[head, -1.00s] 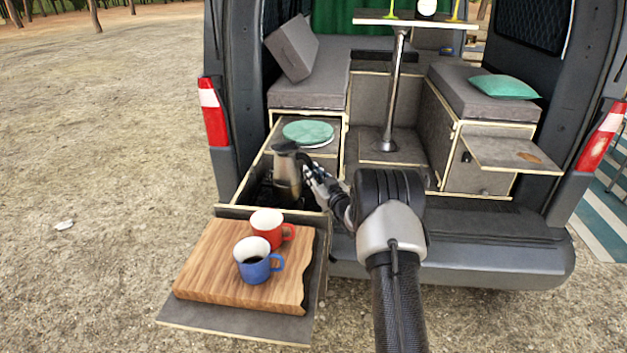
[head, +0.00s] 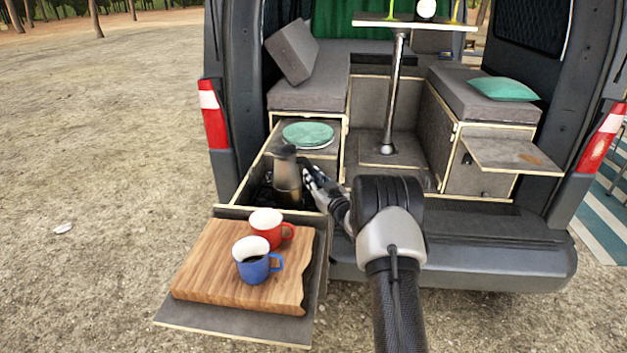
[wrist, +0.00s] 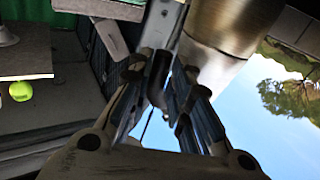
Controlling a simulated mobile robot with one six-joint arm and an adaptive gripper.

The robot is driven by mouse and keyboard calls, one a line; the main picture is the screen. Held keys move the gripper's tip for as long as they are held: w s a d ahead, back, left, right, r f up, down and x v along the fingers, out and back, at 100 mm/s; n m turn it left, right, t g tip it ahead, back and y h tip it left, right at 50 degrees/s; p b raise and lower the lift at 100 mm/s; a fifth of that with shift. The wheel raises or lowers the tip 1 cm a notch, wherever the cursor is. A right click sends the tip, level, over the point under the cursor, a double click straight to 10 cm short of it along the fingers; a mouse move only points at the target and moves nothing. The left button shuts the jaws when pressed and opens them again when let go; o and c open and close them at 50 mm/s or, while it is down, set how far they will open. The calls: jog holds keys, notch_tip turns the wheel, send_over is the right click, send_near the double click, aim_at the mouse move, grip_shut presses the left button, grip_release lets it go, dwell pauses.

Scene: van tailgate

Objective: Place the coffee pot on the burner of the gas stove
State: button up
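The metal coffee pot (head: 288,178) with a dark lid stands upright over the dark gas stove (head: 262,196) in the pulled-out drawer. My gripper (head: 308,172) is at the pot's right side, shut on its handle. In the wrist view, the fingers (wrist: 168,82) close around the dark handle, and the shiny pot body (wrist: 225,35) rises beyond them. The pot and drawer walls hide most of the stove and its burner. I cannot tell whether the pot's base touches the burner.
A wooden board (head: 215,268) with a red mug (head: 264,228) and a blue mug (head: 252,266) lies in front of the drawer. A green plate (head: 308,133) is behind the pot. A table post (head: 392,95) stands to the right.

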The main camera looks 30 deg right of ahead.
jog(key=o, duration=0.4)
jog(key=shift+s+a+f, duration=0.1)
jog(key=shift+s+f, duration=0.1)
jog(key=shift+f, duration=0.65)
jog(key=s+r+p, duration=0.2)
jog(key=s+p, duration=0.2)
jog(key=s, duration=0.8)
jog(key=s+a+r+g+h, duration=0.1)
jog(key=s+a+r+g, duration=0.2)
jog(key=a+r, duration=0.3)
jog(key=s+a+r+g+h, duration=0.1)
jog(key=s+a+r+g, duration=0.15)
jog(key=a+r, duration=0.45)
jog(key=s+a+g+y, duration=0.1)
jog(key=s+a, duration=0.4)
jog(key=s, duration=0.6)
jog(key=s+a+g, duration=0.4)
jog(key=s+a, duration=0.1)
jog(key=s, duration=0.6)
jog(key=s+a+r+g+y, duration=0.1)
jog(key=s+a+g, duration=0.2)
jog(key=s, duration=0.8)
jog(key=shift+s+a+r+y, duration=0.15)
jog(key=shift+a+y, duration=0.15)
jog(key=shift+a, duration=0.7)
